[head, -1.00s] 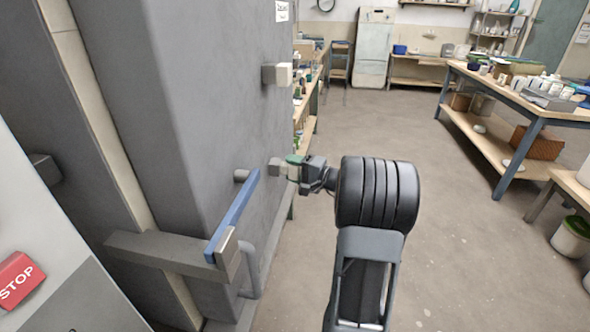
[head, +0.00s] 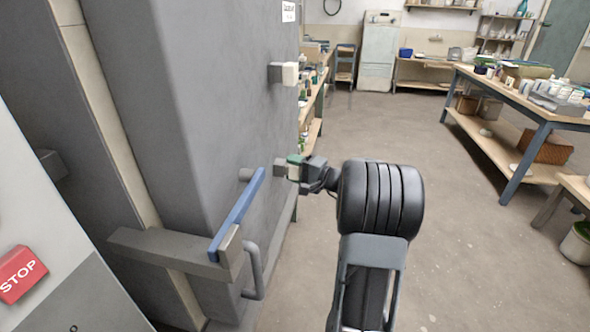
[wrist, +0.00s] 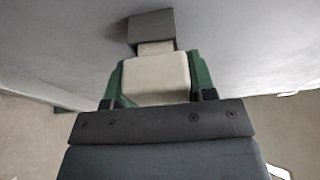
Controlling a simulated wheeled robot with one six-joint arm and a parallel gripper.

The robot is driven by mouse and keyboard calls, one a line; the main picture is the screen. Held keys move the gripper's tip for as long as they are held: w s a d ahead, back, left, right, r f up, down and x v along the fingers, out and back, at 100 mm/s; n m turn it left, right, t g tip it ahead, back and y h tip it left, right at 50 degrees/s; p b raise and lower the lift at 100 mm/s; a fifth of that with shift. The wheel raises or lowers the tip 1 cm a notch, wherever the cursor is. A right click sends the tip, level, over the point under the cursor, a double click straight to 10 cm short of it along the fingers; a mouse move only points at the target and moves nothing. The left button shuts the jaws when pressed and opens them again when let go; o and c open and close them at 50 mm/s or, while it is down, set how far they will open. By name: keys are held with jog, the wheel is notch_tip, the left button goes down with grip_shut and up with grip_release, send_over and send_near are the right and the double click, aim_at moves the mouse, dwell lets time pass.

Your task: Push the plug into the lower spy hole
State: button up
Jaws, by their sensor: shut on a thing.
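The cream plug (wrist: 155,78) is held between the green-padded fingers of my gripper (wrist: 157,88), which is shut on it. In the head view my gripper (head: 296,168) holds the plug at the lower spy hole's grey block (head: 281,170) on the kiln's side. In the wrist view a narrower cream neck (wrist: 155,47) shows between the plug's wide head and the grey block (wrist: 152,24). The neck meets the block, and the head stands off from it. The hole itself is hidden.
The grey kiln (head: 190,110) fills the left. An upper cream plug (head: 290,73) sits at its grey block above. A blue handle bar (head: 238,212) juts out just below left of my gripper. A workbench (head: 530,110) stands at right; open floor lies between.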

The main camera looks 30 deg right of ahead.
jog(key=shift+w+a+b, duration=0.3)
jog(key=shift+a+b, duration=0.05)
jog(key=shift+b, duration=0.1)
dwell(0.3)
jog(key=o, duration=1.3)
jog(key=shift+c, duration=0.2)
jog(key=shift+d, duration=0.1)
jog(key=s+d+b, duration=0.1)
jog(key=s+d, duration=0.4)
jog(key=shift+s+d+b, duration=0.3)
jog(key=shift+s, duration=0.1)
dwell(0.6)
